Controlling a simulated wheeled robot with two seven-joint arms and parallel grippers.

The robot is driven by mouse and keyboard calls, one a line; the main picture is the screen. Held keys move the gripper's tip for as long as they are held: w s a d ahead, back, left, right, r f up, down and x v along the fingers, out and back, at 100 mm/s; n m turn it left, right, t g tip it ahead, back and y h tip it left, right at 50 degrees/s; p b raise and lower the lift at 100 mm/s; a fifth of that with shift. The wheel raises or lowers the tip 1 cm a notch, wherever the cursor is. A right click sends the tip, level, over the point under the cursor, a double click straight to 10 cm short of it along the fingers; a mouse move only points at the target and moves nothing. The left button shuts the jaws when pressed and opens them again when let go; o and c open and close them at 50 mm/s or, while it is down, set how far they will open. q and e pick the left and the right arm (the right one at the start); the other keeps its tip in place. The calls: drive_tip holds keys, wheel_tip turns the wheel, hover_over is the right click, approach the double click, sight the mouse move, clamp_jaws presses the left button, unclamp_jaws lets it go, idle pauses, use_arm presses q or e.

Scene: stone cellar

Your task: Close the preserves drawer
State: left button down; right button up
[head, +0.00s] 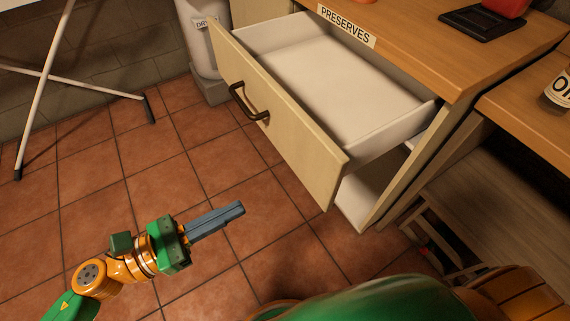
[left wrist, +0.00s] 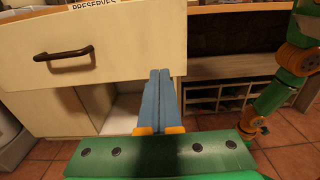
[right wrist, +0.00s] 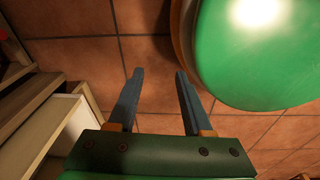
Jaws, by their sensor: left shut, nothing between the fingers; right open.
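The preserves drawer (head: 290,112) stands pulled well out under the wooden counter, and its white inside is empty. A label reading PRESERVES (head: 346,27) is on the counter edge above it. Its dark curved handle (head: 246,103) is on the front panel; the handle also shows in the left wrist view (left wrist: 63,54). My left gripper (head: 241,208) is shut and empty, in front of the drawer, apart from it in the head view. In the left wrist view its fingers (left wrist: 159,75) overlap the right part of the drawer front. My right gripper (right wrist: 158,75) is open and empty above the floor tiles.
A white bin (head: 201,42) stands left of the drawer. A white-legged rack (head: 50,80) is at the far left. A wooden bench with shelves (head: 500,190) stands at the right. The tiled floor (head: 100,200) in front of the drawer is clear.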

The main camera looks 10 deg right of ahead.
use_arm(q)
drive_tip(key=p, duration=0.2)
approach(312, 170)
drive_tip(key=p+x, duration=0.2)
drive_tip(key=x, duration=0.4)
drive_tip(key=shift+d, duration=0.3)
drive_tip(key=shift+w+d, duration=0.1)
use_arm(e)
drive_tip(key=r, duration=0.1)
drive_tip(key=s+r, duration=0.1)
drive_tip(key=s+a+r, duration=0.1)
drive_tip(key=r, duration=0.1)
drive_tip(key=shift+s+r, duration=0.1)
drive_tip(key=shift+s, duration=0.05)
use_arm(q)
drive_tip(key=shift+d, duration=0.15)
use_arm(e)
drive_tip(key=shift+d, duration=0.1)
